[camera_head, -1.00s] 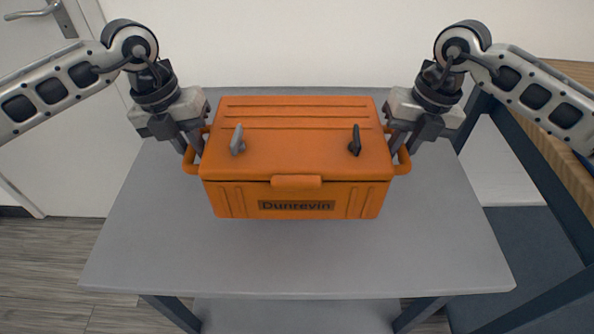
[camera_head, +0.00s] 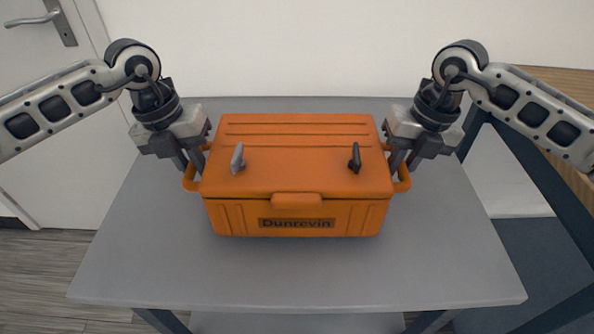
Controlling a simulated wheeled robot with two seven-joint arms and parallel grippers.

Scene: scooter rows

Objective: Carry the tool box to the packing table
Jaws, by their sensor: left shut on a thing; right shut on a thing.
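The orange tool box (camera_head: 296,165), labelled "Dunrevin", is upright and level over the grey table (camera_head: 300,275). Its lid is shut, with a grey lever and a black lever on top. I cannot tell whether its bottom touches the table. My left gripper (camera_head: 193,168) is shut on the box's left side handle. My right gripper (camera_head: 401,168) is shut on its right side handle. The fingertips are partly hidden by the handles and the gripper bodies.
A white wall stands behind the grey table, and a door (camera_head: 45,120) with a lever handle is at the left. A wood-topped bench with a dark blue frame (camera_head: 535,175) stands close at the right. The grey table is bare around the box.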

